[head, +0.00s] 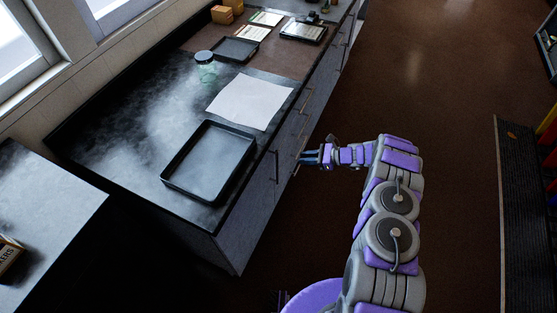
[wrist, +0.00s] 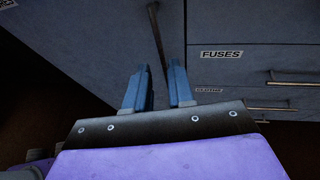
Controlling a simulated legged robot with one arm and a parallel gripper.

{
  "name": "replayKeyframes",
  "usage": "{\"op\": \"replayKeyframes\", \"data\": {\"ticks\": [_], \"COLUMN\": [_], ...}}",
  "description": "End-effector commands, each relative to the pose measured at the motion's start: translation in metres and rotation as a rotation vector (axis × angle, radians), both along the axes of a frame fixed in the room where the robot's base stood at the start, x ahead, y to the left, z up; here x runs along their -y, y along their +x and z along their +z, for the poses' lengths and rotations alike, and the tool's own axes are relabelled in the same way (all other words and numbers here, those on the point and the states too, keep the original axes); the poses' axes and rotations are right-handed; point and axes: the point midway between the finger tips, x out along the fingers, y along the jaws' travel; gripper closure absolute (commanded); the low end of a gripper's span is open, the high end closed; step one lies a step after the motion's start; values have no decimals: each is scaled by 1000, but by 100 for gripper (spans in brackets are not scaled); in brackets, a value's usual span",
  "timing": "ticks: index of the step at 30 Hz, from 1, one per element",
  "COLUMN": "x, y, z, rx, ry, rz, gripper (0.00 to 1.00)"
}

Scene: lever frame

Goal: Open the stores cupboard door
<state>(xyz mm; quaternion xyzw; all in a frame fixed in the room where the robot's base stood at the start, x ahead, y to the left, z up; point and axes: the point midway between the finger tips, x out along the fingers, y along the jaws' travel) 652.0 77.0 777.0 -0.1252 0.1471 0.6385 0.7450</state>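The cupboard door (wrist: 95,45) is a grey-blue panel left of the drawers in the wrist view. It looks shut, flush with the drawer fronts. Its upright dark bar handle (wrist: 156,32) is near its right edge and also shows in the head view (head: 276,166). My gripper (wrist: 158,78) is open, its two blue fingers pointing at the door. The handle's lower end shows between the fingertips; I cannot tell whether they touch it. In the head view my gripper (head: 304,157) is beside the cabinet front. A label at the door's upper left is cut off and unreadable.
A drawer labelled FUSES (wrist: 222,54) is right of the door, with a horizontal handle (wrist: 290,77). The counter holds a black tray (head: 209,161), white paper (head: 250,101) and a jar (head: 206,67).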

Motion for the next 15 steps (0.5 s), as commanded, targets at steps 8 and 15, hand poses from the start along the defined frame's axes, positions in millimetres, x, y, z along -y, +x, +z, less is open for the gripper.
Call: {"op": "replayKeyframes", "data": {"ticks": [8,15], "x": [-57,-93], "y": [6,12], "z": [-24,-39], "rx": [-1,-3], "ry": [-6,-1], "rz": [5,4], "gripper": [77,77]}}
